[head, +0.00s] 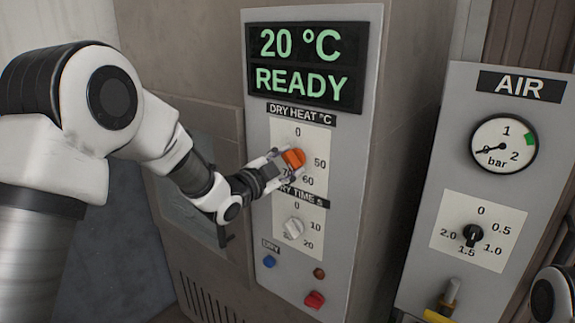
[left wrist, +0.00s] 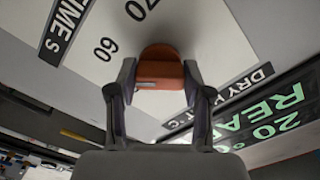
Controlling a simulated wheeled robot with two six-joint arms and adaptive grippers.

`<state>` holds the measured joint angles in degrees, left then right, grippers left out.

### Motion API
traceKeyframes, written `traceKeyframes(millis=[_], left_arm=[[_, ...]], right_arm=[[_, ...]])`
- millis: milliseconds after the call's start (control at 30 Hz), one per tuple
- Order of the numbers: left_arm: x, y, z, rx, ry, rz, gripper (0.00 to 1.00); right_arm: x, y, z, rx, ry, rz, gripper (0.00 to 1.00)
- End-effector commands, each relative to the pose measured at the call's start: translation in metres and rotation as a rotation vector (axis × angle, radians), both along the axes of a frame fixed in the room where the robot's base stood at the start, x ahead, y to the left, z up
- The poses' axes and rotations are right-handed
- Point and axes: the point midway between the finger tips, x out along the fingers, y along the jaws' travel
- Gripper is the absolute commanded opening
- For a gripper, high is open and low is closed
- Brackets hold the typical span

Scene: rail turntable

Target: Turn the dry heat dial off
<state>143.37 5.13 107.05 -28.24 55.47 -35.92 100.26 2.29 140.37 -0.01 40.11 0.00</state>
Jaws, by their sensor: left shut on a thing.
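The dry heat dial is an orange knob (head: 293,158) on a white scale plate under the label DRY HEAT °C. The marks 0, 50, 60 and 70 show around it; my gripper covers the plate's left side. The knob also shows in the left wrist view (left wrist: 160,68), between the two fingers. My left gripper (head: 284,163) reaches in from the left and is shut on the knob, one finger on each side. Which mark the knob points to I cannot tell. My right gripper is not in view.
The display (head: 303,66) above reads 20 °C and READY. Below are a white dry time knob (head: 293,229), a blue button (head: 269,261) and a red switch (head: 314,299). At right stands an AIR panel with a gauge (head: 503,146) and a black knob (head: 473,235).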

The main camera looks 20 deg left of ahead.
Motion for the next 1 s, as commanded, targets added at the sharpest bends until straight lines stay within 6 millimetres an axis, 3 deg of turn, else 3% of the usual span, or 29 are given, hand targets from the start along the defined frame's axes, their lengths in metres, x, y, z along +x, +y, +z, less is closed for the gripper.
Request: traceKeyframes(millis=[400, 1000], left_arm=[[-0.0002, -0.0005, 0.0002, -0.358, 0.128, -0.001, 0.15], [0.0001, -0.0001, 0.0019, -0.895, 0.322, 0.000, 0.15]], right_arm=[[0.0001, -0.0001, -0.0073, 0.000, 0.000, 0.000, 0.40], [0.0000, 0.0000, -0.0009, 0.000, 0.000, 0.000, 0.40]])
